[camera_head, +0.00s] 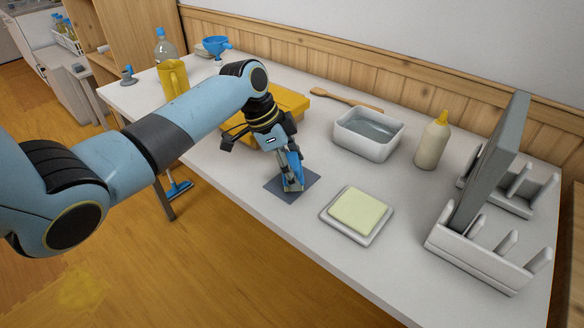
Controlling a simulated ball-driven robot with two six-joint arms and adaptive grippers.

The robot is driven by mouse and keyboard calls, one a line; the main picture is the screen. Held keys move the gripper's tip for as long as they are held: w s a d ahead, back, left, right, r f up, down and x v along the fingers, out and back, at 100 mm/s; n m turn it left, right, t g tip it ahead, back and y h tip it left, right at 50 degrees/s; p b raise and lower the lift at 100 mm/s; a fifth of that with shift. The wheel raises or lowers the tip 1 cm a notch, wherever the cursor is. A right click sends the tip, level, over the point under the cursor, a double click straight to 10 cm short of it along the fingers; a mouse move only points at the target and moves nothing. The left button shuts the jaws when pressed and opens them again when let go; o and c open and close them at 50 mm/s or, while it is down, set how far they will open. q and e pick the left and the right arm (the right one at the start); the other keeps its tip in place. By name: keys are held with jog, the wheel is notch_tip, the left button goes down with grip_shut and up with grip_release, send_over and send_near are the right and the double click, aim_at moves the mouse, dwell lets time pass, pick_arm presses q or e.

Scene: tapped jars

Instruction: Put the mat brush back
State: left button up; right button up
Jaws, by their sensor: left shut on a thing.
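My left gripper (289,168) reaches down over the table and is shut on a small blue thing, which looks like the mat brush (293,182). The fingers hide much of the brush. Its lower end is over the small dark grey-blue mat (274,185), and I cannot tell whether it touches it. The mat lies flat near the table's front edge. My right gripper is not in view.
A white tray with a pale yellow pad (359,211) lies to the right of the mat. A grey water basin (368,133), a squeeze bottle (433,141) and a white rack (485,258) with an upright grey board stand further right. A yellow box (291,104) is behind my gripper; a yellow jug (173,79) stands left.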

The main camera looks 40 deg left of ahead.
pick_arm(q)
jog(key=shift+f, duration=0.2)
jog(key=o, duration=1)
jog(key=v, duration=1.2)
jog(key=shift+r+p, duration=0.1)
jog(key=shift+p, duration=0.2)
